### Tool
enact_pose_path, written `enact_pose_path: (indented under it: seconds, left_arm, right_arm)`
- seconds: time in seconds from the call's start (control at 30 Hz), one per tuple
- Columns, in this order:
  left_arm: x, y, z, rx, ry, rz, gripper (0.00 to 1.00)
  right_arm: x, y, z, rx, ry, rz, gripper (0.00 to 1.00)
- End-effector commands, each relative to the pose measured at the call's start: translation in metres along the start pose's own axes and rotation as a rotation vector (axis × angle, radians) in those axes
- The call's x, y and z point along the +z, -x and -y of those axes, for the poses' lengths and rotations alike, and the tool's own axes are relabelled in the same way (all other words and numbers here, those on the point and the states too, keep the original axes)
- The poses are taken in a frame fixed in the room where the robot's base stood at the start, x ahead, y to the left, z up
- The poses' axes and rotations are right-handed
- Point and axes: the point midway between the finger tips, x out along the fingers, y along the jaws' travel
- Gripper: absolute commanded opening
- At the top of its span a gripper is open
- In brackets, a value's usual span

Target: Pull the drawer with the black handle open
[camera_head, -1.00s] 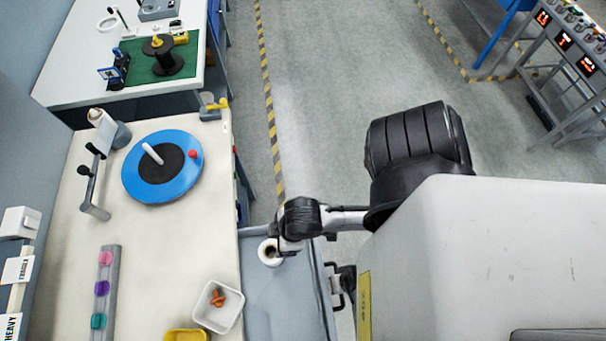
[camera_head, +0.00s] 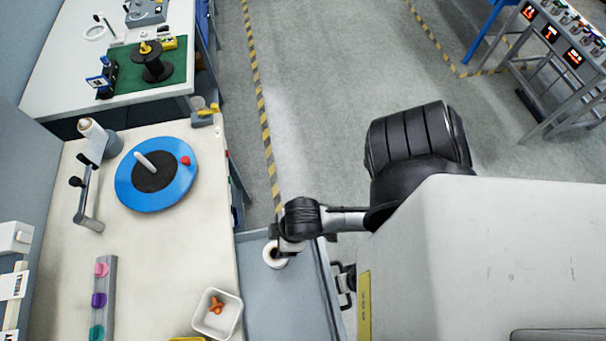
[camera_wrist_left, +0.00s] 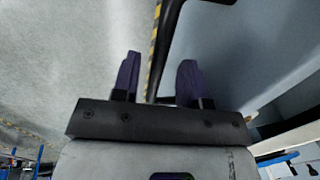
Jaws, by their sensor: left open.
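The drawer (camera_head: 285,300) stands pulled out from the right side of the white bench, with its grey interior exposed. Its black handle (camera_head: 346,287) is on the outer front, partly covered by my own body. In the left wrist view the handle (camera_wrist_left: 168,38) is a black curved bar running between and beyond the fingers, with the pale drawer front (camera_wrist_left: 225,65) to the right. My left gripper (camera_wrist_left: 158,78) is open, with one dark finger on each side of the bar's line. I cannot tell whether they touch it. My right gripper is not in view.
The bench holds a blue disc (camera_head: 157,174), a white bin (camera_head: 217,314) with orange parts and a rail of coloured knobs (camera_head: 102,300). Open floor (camera_head: 310,120) lies beyond.

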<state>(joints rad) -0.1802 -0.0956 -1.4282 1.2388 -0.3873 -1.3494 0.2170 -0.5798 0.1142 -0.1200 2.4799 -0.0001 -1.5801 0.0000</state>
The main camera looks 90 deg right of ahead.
Motion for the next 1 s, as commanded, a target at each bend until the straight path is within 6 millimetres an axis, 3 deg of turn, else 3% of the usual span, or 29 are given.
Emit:
enact_pose_path:
  seconds: [0.17,0.7,1.0]
  left_arm:
    - [0.0,0.011,-0.001,0.002,0.001,-0.002,0.4]
    - [0.0,0.109,0.0,0.002,0.001,-0.001,0.4]
    - [0.0,0.135,0.0,0.001,0.0,0.0,0.4]
  right_arm:
    - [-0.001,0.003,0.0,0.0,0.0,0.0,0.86]
    - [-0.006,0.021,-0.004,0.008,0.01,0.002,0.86]
    - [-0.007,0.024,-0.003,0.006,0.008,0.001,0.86]
